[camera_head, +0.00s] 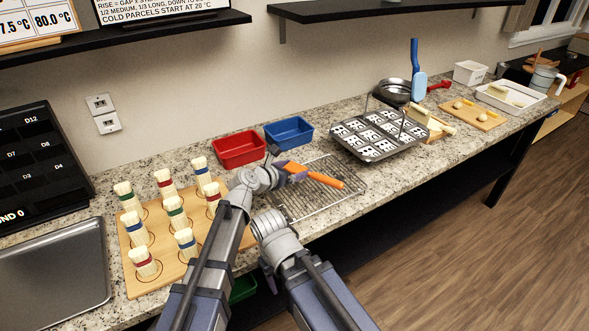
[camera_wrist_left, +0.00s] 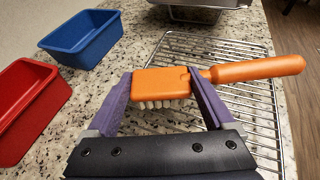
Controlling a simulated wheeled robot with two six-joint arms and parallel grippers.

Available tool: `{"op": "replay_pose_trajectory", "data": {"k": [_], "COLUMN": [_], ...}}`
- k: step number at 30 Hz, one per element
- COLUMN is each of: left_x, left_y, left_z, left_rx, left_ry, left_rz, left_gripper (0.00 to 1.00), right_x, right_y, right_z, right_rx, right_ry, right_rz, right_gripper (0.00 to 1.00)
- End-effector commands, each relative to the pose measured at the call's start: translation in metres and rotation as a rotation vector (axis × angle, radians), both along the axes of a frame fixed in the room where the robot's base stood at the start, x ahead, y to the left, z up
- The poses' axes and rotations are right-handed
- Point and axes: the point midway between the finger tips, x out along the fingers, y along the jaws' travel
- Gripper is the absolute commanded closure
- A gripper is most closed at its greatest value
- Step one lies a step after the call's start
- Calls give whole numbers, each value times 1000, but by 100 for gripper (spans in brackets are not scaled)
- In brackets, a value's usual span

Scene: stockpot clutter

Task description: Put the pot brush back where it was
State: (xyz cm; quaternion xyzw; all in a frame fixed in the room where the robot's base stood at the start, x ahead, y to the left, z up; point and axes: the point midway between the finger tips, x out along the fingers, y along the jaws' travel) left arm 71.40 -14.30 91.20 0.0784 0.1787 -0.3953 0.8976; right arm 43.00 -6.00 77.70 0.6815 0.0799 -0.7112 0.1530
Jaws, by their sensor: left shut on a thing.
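An orange brush with pale bristles (camera_head: 328,183) is held by my left gripper (camera_head: 287,170) over the wire rack (camera_head: 292,214). In the left wrist view, the brush (camera_wrist_left: 158,84) has its head between the two purple fingers of the left gripper (camera_wrist_left: 166,97). Its bristles point down and its handle points right. Whether the bristles touch the rack is unclear. The right arm is in the head view, but its fingertips cannot be made out. A blue brush (camera_head: 418,82) stands upright beside a metal pan (camera_head: 391,92) farther back.
Red (camera_head: 240,149) and blue (camera_head: 289,131) bins sit behind the rack. Left is a wooden board (camera_head: 133,283) with several banded bundles. The counter's front edge is close to my arms.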

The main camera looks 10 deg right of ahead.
Motion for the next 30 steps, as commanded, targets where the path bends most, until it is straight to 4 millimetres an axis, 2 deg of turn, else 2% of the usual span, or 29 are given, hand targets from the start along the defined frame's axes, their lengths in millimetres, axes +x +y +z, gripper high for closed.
{"op": "replay_pose_trajectory", "data": {"k": [9, 10, 13, 23, 30], "left_x": [0, 0, 0, -2, -20], "left_y": [0, 0, 0, 2, 20], "left_z": [-7, -6, -6, -4, 7], "left_rx": [0, 0, 0, 0, 0], "left_ry": [0, 0, 0, 0, 0], "left_rz": [0, 0, 0, 0, 1], "left_gripper": [69, 11, 0, 0, 0], "right_x": [0, 0, 0, 0, 0], "right_y": [0, 0, 0, 0, 0], "right_z": [-7, -6, -6, -4, 8], "right_rx": [0, 0, 0, 0, 0], "right_ry": [0, 0, 0, 0, 0], "right_rz": [0, 0, 0, 0, 0], "right_gripper": [41, 41, 41, 41, 41]}}
